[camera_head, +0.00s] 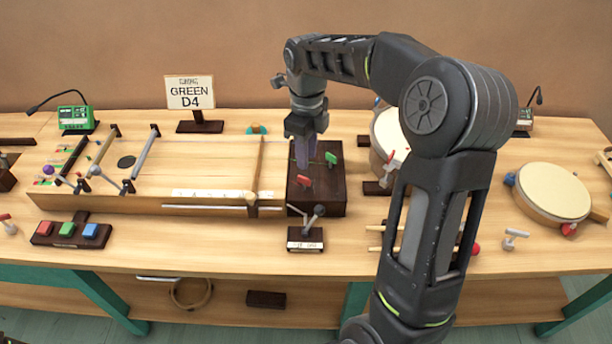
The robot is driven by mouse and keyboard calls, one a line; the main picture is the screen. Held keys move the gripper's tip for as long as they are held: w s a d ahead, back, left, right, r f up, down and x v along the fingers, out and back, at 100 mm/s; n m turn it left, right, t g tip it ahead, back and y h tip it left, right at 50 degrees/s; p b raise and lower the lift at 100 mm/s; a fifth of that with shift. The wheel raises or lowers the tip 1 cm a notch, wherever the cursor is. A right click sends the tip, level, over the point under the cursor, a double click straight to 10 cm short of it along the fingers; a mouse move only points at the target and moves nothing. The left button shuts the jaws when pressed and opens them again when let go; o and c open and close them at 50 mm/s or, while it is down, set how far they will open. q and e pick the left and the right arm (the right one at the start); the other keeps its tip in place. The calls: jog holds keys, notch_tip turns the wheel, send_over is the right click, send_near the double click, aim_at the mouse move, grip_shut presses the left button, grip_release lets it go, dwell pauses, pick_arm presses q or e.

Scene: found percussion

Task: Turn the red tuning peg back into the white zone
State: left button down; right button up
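The red tuning peg (304,181) stands on a dark wooden block (328,200) at the right end of a long wooden box instrument. A green peg (331,158) stands on the same block, behind and to the right of the red one. My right gripper (303,158) points down over the back left part of the block, just behind the red peg. Its fingertips are small and partly blurred, so I cannot tell how far apart they are or whether they touch a peg. I cannot make out a white zone by the red peg. My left gripper is not in view.
A sign (190,93) reading "GREEN D4" stands at the back. A green tuner box (76,118) is at the back left. Red, green and blue buttons (67,229) sit front left. A small lever stand (305,240) is in front of the block. A round drum (553,191) lies right.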

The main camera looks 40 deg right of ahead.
aim_at(307, 179)
jog(key=shift+f+p, duration=0.5)
jog(key=shift+f, duration=3.4)
jog(key=shift+c, duration=0.2)
grip_shut()
